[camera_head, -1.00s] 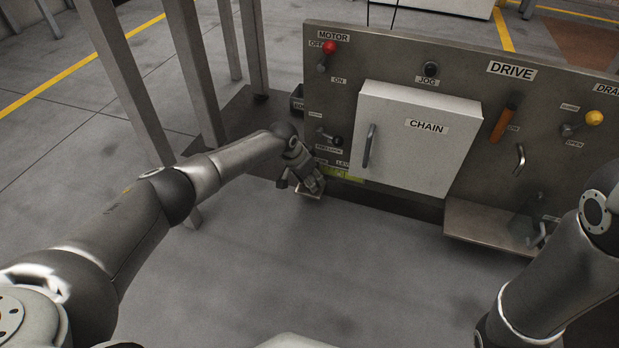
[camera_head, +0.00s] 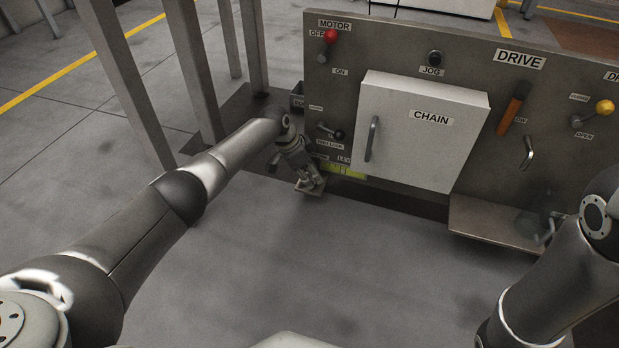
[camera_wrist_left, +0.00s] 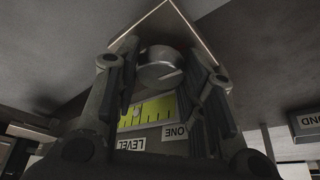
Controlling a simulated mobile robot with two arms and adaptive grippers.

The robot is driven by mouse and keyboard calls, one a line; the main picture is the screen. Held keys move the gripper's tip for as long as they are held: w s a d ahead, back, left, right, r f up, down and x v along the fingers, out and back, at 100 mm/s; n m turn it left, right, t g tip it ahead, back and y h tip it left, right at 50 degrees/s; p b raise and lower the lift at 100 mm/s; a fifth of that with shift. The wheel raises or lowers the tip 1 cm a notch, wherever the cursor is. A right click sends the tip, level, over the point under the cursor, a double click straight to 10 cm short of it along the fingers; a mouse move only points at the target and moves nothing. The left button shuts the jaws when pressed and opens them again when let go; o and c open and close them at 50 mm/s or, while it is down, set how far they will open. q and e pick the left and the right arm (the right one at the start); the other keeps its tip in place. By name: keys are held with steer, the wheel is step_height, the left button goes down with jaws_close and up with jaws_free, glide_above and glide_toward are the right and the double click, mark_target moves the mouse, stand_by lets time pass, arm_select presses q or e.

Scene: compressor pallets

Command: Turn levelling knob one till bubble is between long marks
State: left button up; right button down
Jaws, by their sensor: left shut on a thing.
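My left gripper (camera_head: 311,185) is low at the left end of the panel. In the left wrist view its fingers (camera_wrist_left: 160,88) are shut around a round metal knob (camera_wrist_left: 160,66). The yellow-green level vial (camera_wrist_left: 148,112) shows between the fingers, with dark marks and a small pale round spot that looks like the bubble near its left part. Which marks the bubble lies between is too small to tell. The labels LEVEL and ONE appear upside down beside it. The vial also shows in the head view (camera_head: 346,171).
The panel carries a white CHAIN box (camera_head: 424,130), a red MOTOR lever (camera_head: 331,37), an orange DRIVE handle (camera_head: 511,112) and a yellow-knobbed lever (camera_head: 603,107). A ledge (camera_head: 480,222) juts out at lower right. Posts stand at the left. The floor in front is clear.

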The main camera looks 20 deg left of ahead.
stand_by(0.3)
arm_select(q)
steer(key=o, duration=1)
